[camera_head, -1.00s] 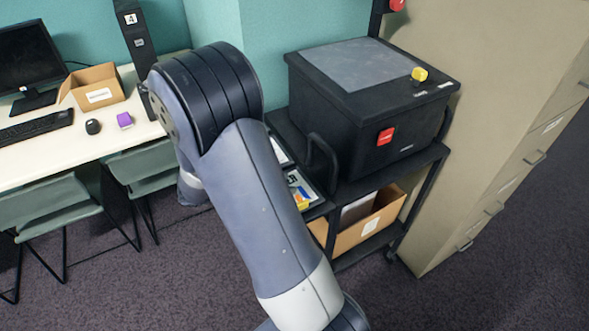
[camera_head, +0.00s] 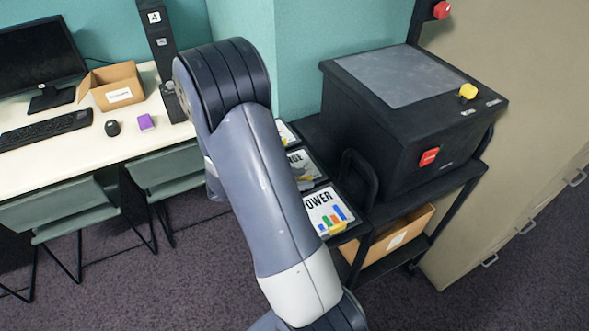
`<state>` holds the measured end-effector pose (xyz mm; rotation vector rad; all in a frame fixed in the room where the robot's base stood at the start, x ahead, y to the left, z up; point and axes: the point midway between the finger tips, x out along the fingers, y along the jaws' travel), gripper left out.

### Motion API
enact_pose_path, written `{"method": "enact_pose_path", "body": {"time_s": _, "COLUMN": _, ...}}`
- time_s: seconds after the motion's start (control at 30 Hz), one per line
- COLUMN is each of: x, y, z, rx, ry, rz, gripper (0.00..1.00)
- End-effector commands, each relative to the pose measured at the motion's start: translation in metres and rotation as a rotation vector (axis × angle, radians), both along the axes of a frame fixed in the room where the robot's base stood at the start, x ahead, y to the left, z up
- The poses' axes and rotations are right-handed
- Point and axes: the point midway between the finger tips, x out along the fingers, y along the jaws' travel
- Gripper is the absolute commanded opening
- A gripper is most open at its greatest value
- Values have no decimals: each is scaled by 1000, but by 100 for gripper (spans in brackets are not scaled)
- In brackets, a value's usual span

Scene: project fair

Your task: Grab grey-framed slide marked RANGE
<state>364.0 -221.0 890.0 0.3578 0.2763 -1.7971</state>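Several framed slides lie in a row on the left end of the black cart's top, partly hidden behind my arm. The middle slide (camera_head: 308,166) shows lettering ending in "GE" and has a greyish picture; its left part and frame colour are hidden or unclear. The nearest slide (camera_head: 327,208) reads "OWER" with coloured bars and a yellow tab. A third slide (camera_head: 287,133) shows only a corner at the back. My gripper is out of view behind my arm, so its state does not show.
A black box machine (camera_head: 400,130) with a red switch and yellow knob stands on the cart (camera_head: 440,190), its handle beside the slides. A cardboard box sits on the lower shelf (camera_head: 395,240). A desk with chairs (camera_head: 170,170) is left, a beige cabinet (camera_head: 510,130) right.

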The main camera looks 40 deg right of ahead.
Motion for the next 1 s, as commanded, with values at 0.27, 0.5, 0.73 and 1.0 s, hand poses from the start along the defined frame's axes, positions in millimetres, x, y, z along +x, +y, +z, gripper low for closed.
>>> {"method": "enact_pose_path", "body": {"time_s": 0.27, "x": 0, "y": 0, "z": 0, "rx": 0, "ry": 0, "rz": 0, "gripper": 19}}
{"method": "enact_pose_path", "body": {"time_s": 0.5, "x": 0, "y": 0, "z": 0, "rx": 0, "ry": 0, "rz": 0, "gripper": 0}}
{"method": "enact_pose_path", "body": {"time_s": 0.73, "x": 0, "y": 0, "z": 0, "rx": 0, "ry": 0, "rz": 0, "gripper": 0}}
{"method": "enact_pose_path", "body": {"time_s": 1.0, "x": 0, "y": 0, "z": 4, "rx": 0, "ry": -1, "rz": 0, "gripper": 0}}
